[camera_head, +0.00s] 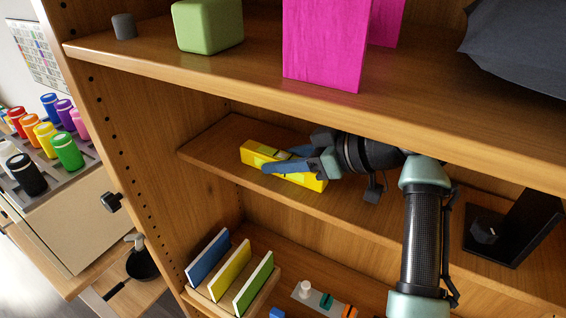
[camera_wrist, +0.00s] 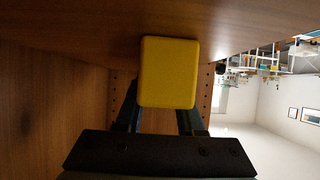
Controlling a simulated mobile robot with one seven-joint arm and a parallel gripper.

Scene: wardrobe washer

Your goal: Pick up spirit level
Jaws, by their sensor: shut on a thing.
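The yellow spirit level (camera_head: 258,153) is on the middle wooden shelf in the head view, a long bar running from upper left to lower right. My gripper (camera_head: 281,161) is shut on it, with its blue fingers across the level. In the wrist view the level's yellow end (camera_wrist: 168,72) faces the camera between the two fingers (camera_wrist: 158,112). I cannot tell for sure whether the level rests on the shelf or is slightly above it. My gripper and fingers hide part of the level.
The upper shelf (camera_head: 180,75) lies close above my arm and holds a green block (camera_head: 209,25) and a magenta box (camera_head: 322,45). A black stand (camera_head: 512,232) is on the right. Blue, yellow and green panels (camera_head: 230,268) stand below. The side wall (camera_head: 130,140) is left.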

